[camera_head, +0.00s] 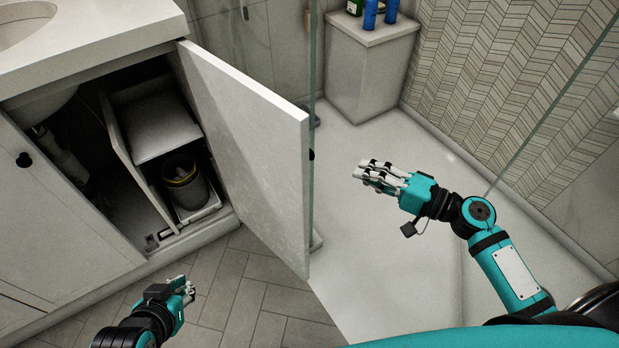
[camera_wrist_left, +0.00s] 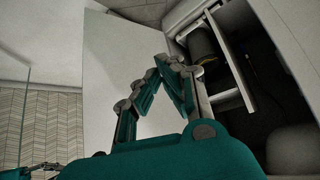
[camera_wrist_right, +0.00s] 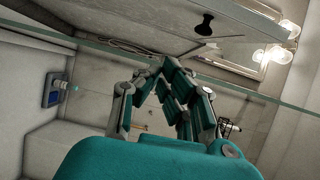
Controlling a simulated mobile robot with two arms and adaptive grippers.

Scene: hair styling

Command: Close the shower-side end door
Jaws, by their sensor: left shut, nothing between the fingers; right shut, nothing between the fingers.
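The end door (camera_head: 258,143) of the white vanity cabinet stands wide open in the head view, swung out toward me beside the glass panel. Its pale inner face also fills the middle of the left wrist view (camera_wrist_left: 115,75). A dark knob (camera_wrist_right: 205,25) shows on a pale panel in the right wrist view. My left gripper (camera_head: 188,287) is shut and empty, low in front of the open cabinet and left of the door's lower edge, apart from it. My right gripper (camera_head: 366,172) is shut and empty, to the right of the door, apart from it.
The open compartment holds a pull-out rack with a dark bin (camera_head: 184,183). A closed cabinet door (camera_head: 50,215) is to its left. A clear glass panel (camera_head: 314,120) stands behind the door. A shower bench (camera_head: 370,60) with blue bottles stands at the back.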

